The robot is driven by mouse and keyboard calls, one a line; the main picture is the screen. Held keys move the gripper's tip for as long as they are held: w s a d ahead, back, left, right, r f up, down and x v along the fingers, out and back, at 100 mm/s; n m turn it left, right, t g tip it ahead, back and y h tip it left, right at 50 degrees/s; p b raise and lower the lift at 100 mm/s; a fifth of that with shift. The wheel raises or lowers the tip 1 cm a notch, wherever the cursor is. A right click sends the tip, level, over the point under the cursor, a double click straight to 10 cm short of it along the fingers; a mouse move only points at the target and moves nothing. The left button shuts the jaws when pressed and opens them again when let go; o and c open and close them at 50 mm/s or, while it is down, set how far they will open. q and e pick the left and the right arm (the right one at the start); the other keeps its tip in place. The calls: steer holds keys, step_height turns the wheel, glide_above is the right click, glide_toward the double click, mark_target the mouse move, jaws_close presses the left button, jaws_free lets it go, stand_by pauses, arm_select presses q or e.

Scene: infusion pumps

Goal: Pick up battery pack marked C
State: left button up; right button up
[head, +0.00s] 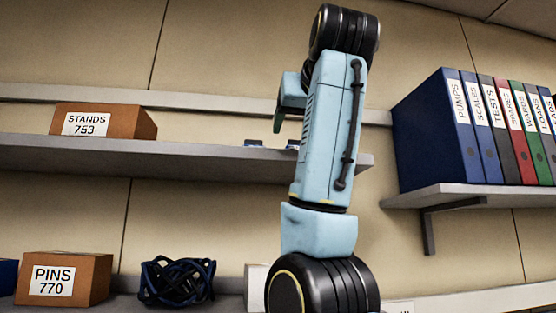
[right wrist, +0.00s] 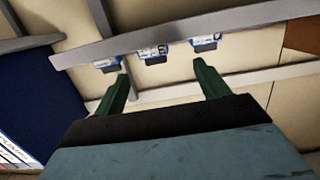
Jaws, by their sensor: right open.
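Three small battery packs with blue parts and pale labels sit in a row along a shelf edge in the right wrist view: one on the left (right wrist: 106,64), one in the middle (right wrist: 152,56) and one on the right (right wrist: 204,42). Their letters are too small to read, so I cannot tell which is C. In the head view, two packs show partly on the upper shelf (head: 254,143) (head: 292,144), beside my arm. My right gripper (right wrist: 161,69) is open and empty, its green fingers spread toward the packs, apparently apart from them. In the head view its finger (head: 278,122) shows just above the shelf. My left gripper is out of view.
The upper shelf (head: 180,160) carries a brown STANDS box (head: 105,121). Below are a PINS box (head: 65,279) and a dark cable bundle (head: 177,281). Binders (head: 450,130) stand on a separate shelf at the right. The shelf between the STANDS box and the packs is clear.

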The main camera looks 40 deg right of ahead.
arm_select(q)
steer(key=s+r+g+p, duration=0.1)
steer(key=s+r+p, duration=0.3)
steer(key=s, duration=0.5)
arm_select(e)
steer(key=x, duration=0.5)
steer(key=shift+w+d+r, duration=0.1)
steer(key=shift+w+d, duration=0.05)
steer(key=shift+d, duration=0.4)
steer(key=shift+w+d+p, duration=0.2)
steer(key=shift+w+p, duration=0.1)
steer(key=shift+p, duration=0.05)
steer(key=shift+w+d+p, duration=0.15)
steer(key=shift+w+p, duration=0.15)
steer(key=x, duration=0.1)
steer(key=p+x, duration=0.2)
steer(key=shift+w+d+r, duration=0.1)
steer(key=shift+w+d, duration=0.15)
steer(key=shift+d, duration=0.05)
steer(key=shift+w+d, duration=0.2)
steer(key=shift+w, duration=0.2)
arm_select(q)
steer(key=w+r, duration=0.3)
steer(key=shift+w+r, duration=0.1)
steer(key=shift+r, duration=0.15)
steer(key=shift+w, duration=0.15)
arm_select(e)
steer(key=c, duration=1.1)
